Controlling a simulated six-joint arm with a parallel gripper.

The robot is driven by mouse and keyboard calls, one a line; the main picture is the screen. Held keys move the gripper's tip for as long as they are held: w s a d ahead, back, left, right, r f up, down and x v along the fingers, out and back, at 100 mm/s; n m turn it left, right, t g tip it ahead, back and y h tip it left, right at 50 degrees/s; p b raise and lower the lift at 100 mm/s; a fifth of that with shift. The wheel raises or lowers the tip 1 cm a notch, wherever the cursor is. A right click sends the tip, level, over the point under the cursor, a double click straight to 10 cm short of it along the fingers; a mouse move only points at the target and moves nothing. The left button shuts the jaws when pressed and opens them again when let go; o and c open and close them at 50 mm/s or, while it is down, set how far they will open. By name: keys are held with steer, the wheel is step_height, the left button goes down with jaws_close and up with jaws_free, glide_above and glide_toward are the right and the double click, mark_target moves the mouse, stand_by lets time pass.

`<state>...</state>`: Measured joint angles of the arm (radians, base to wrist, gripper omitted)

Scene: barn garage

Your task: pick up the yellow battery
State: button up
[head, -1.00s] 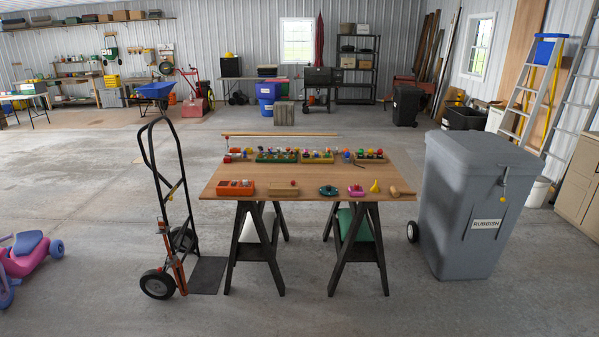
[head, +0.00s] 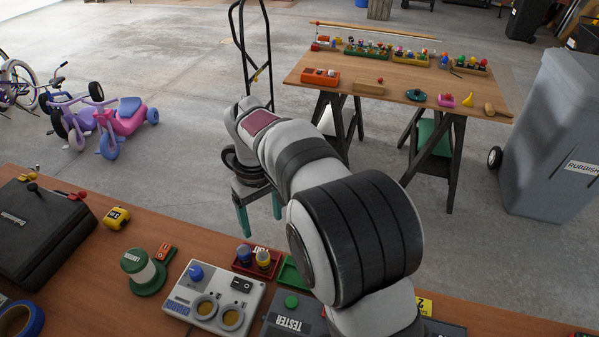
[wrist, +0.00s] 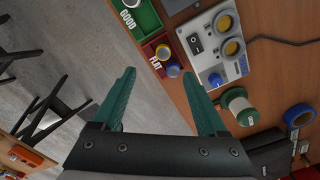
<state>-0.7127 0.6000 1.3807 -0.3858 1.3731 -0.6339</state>
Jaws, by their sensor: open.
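The yellow battery (head: 263,258) stands in a small red tray (head: 240,268), right of a blue battery (head: 243,252). In the wrist view the yellow battery (wrist: 163,52) shows end-on in the red tray marked FLAT (wrist: 148,46), with the blue battery (wrist: 173,70) close to it. My gripper (head: 260,214) points down, beyond the bench's far edge in the head view. In the wrist view its teal fingers (wrist: 158,75) are apart with nothing between them. The batteries lie just past the fingertips in that picture, and the height between is hard to judge.
A charger (head: 215,297) with round sockets stands before the red tray, and a green tray (head: 292,274) lies right of it. A tester (head: 290,326), a wire spool (head: 143,270), a tape measure (head: 116,218) and a black case (head: 40,235) share the bench. Open floor lies beyond.

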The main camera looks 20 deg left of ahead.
mark_target(263, 256)
steer(key=f, duration=1.1)
steer(key=a+f, duration=0.1)
steer(key=f, duration=0.4)
steer(key=shift+s+a+f, duration=0.1)
steer(key=shift+f, duration=0.05)
jaws_close()
